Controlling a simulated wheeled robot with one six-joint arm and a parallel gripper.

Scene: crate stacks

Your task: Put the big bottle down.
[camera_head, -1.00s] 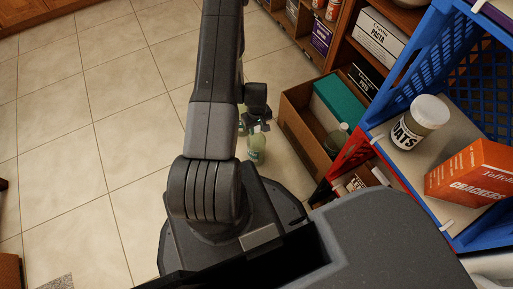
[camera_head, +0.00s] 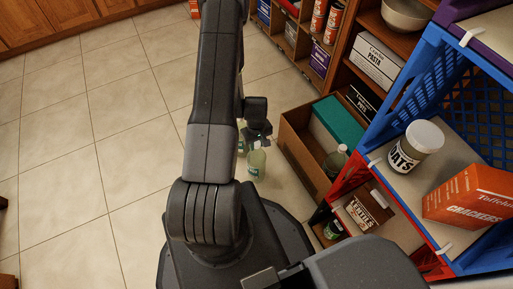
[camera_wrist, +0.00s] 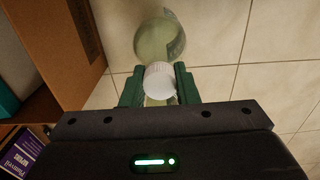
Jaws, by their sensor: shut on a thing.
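The big bottle (camera_head: 256,163) is pale green and see-through with a white cap, and looks upright below my gripper (camera_head: 257,138) in the head view. In the wrist view my gripper (camera_wrist: 160,88) is shut on its white cap and neck, and the round body of the big bottle (camera_wrist: 158,42) shows beyond the fingertips. I cannot tell whether its base touches the floor.
A cardboard box (camera_head: 297,140) holding a teal box (camera_head: 338,123) and a bottle stands just right of the gripper. Blue (camera_head: 421,190) and red (camera_head: 345,186) crates are stacked at the right. Wooden shelves (camera_head: 340,72) stand behind. The tiled floor (camera_head: 90,150) at left is clear.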

